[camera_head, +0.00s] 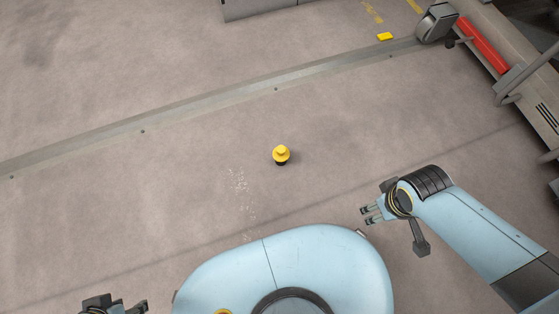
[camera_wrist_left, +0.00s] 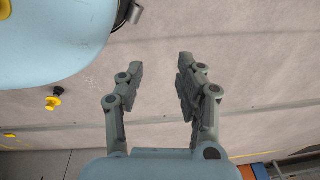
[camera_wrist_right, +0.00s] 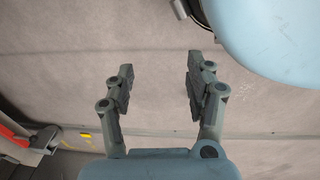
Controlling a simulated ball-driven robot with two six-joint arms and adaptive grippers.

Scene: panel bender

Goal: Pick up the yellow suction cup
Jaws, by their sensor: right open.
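The yellow suction cup (camera_head: 281,153) stands upright on the floor near the middle of the head view, with a dark lower part. It also shows in the left wrist view (camera_wrist_left: 54,99), left of the fingers. My right gripper (camera_head: 366,214) is to the right of the cup and lower in the head view, apart from it. In the right wrist view its fingers (camera_wrist_right: 160,78) are spread with nothing between them. My left gripper (camera_head: 138,308) is partly cut off at the bottom left of the head view. In the left wrist view its fingers (camera_wrist_left: 158,72) are apart and empty.
A grey floor rail (camera_head: 210,105) runs across behind the cup. A machine with a red bar (camera_head: 483,44) stands at the upper right, near a small yellow block (camera_head: 385,36). A grey box edge (camera_head: 255,8) is at the top. The floor around the cup is clear.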

